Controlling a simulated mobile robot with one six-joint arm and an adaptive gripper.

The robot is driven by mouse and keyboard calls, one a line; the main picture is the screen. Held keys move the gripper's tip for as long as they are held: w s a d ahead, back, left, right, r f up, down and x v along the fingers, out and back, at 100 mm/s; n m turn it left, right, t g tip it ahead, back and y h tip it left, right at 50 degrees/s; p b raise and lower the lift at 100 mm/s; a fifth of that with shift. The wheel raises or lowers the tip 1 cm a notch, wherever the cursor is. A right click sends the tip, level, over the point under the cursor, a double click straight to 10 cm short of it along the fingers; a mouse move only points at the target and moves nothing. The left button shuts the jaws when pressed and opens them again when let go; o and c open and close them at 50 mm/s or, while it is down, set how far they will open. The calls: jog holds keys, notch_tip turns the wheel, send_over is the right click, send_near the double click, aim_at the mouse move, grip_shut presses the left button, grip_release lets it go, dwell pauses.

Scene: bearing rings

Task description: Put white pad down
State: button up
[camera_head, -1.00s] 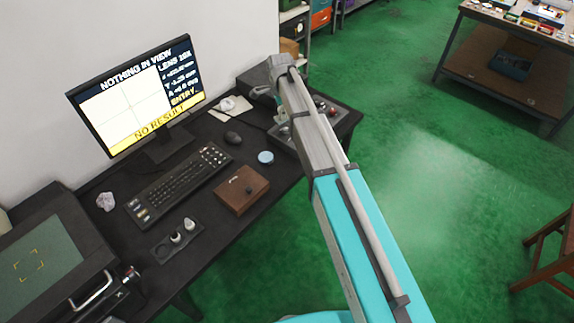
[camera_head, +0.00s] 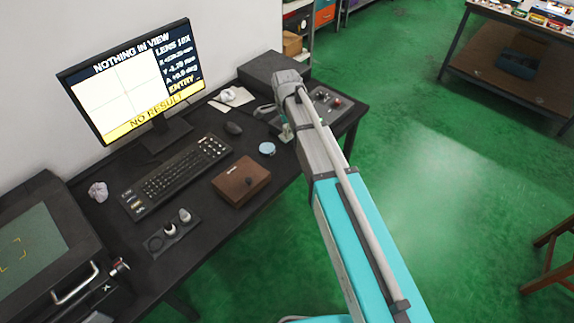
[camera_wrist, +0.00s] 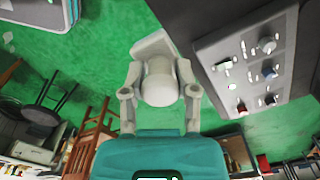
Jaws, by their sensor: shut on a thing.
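My gripper (camera_wrist: 160,88) is shut on a pale white piece, which I take to be the white pad (camera_wrist: 158,72). In the wrist view it has a rounded part between the fingers and a flatter, squarish part beyond. In the head view my gripper is mostly hidden by my arm, near the right end of the dark desk (camera_head: 225,222). A small pale bit (camera_head: 287,132) shows under my wrist there; I cannot tell whether it is the pad or a finger.
A grey control panel (camera_wrist: 255,60) with knobs is close right of my gripper. On the desk are a monitor (camera_head: 135,82), keyboard (camera_head: 176,175), mouse (camera_head: 233,128), brown box (camera_head: 241,181), pale blue disc (camera_head: 267,149) and white cloth (camera_head: 236,97). Green floor lies beyond the desk's edge.

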jog(key=s+f+n+b, duration=0.1)
jog(key=s+f+b, duration=0.4)
jog(key=s+f, duration=0.1)
jog(key=shift+s+d+f, duration=0.2)
jog(key=shift+d+f, duration=0.1)
jog(key=shift+d, duration=0.15)
jog(key=shift+w, duration=0.1)
jog(key=b, duration=0.8)
send_near(287, 158)
jog(key=shift+s+d+f, duration=0.1)
jog(key=shift+s+f, duration=0.1)
jog(key=shift+s, duration=0.3)
jog(key=shift+s+d+f, duration=0.1)
jog(key=shift+s+f, duration=0.1)
jog(key=shift+s, duration=0.25)
jog(key=shift+w+f+b, duration=0.55)
jog(key=shift+f+b, duration=0.05)
jog(key=shift+w+a+f+b, duration=0.1)
jog(key=shift+w+f+b, duration=0.4)
jog(key=shift+f+b, duration=0.2)
jog(key=shift+s+f+b, duration=0.1)
jog(key=shift+f+b, duration=1.2)
jog(key=shift+b, duration=0.05)
jog(key=shift+f, duration=0.15)
